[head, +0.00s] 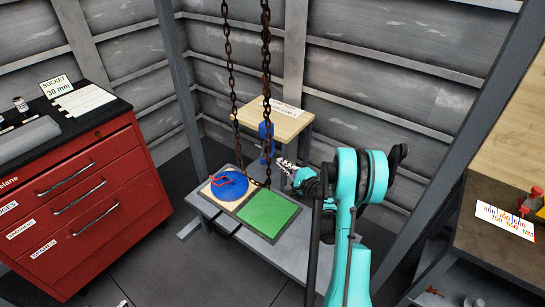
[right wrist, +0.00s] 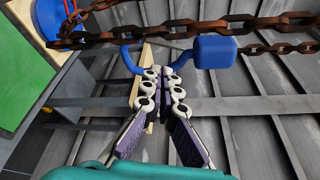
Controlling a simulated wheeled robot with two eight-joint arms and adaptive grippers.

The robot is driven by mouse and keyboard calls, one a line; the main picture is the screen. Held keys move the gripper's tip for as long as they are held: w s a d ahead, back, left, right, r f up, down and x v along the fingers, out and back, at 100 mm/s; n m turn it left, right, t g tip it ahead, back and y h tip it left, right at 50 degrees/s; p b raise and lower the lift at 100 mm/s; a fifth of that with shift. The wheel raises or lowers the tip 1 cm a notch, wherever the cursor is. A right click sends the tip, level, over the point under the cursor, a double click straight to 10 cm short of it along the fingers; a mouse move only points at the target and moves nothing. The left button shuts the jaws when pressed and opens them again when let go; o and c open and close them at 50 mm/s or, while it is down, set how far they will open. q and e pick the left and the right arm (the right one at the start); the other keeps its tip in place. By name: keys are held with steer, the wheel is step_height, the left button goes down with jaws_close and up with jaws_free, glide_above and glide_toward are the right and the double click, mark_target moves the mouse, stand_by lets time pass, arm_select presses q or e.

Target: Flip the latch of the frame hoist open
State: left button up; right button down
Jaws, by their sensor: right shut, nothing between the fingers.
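The frame hoist shows as two rusty chains (head: 266,60) hanging from above, and a chain (right wrist: 190,30) crosses the right wrist view. A blue fitting (head: 265,132) sits beside the chains in the head view. In the right wrist view a blue curved bar with a blue block (right wrist: 215,51) at its right end lies just beyond the fingertips. I cannot tell which part is the latch. My right gripper (head: 283,164) is shut and empty, right of the chains; its fingertips (right wrist: 161,72) are close to the blue bar, contact unclear. My left gripper is not in view.
A low grey table (head: 222,222) below holds a green panel (head: 268,213) and a blue disc (head: 230,186) with a red outline. A wooden-topped stand (head: 285,122) is behind. A red drawer cabinet (head: 75,205) stands left, a bench (head: 500,225) right.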

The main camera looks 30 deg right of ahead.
steer(key=w+f+b, duration=0.1)
steer(key=w+b, duration=0.1)
steer(key=w, duration=0.7)
steer(key=shift+w+a+b, duration=0.25)
steer(key=shift+a+b, duration=0.05)
steer(key=shift+a, duration=0.05)
